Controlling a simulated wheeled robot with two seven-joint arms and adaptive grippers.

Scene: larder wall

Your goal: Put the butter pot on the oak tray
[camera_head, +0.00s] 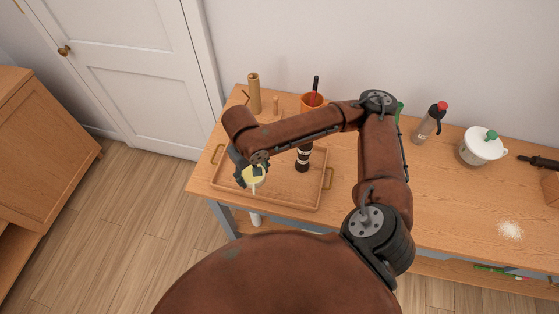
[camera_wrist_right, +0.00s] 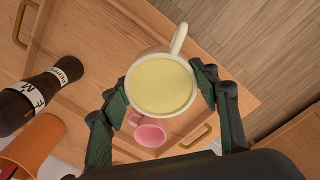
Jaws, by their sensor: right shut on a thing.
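The butter pot (camera_head: 254,177) is a cream pot with a pale yellow top and a side handle. My right gripper (camera_head: 249,171) is shut on it, its dark fingers on opposite sides of the pot (camera_wrist_right: 161,85) in the wrist view. The oak tray (camera_head: 286,187), with brass handles, lies on the table, and the pot is over its front left part. I cannot tell whether the pot touches the tray. My left gripper is not in view.
A dark pepper mill (camera_head: 303,159) is at the tray's right part. A pink cup (camera_wrist_right: 150,132) shows beyond the pot in the wrist view. Behind are an orange pot (camera_head: 310,101) and a wooden cylinder (camera_head: 254,93). A bottle (camera_head: 426,126) and white lidded pot (camera_head: 482,148) stand right.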

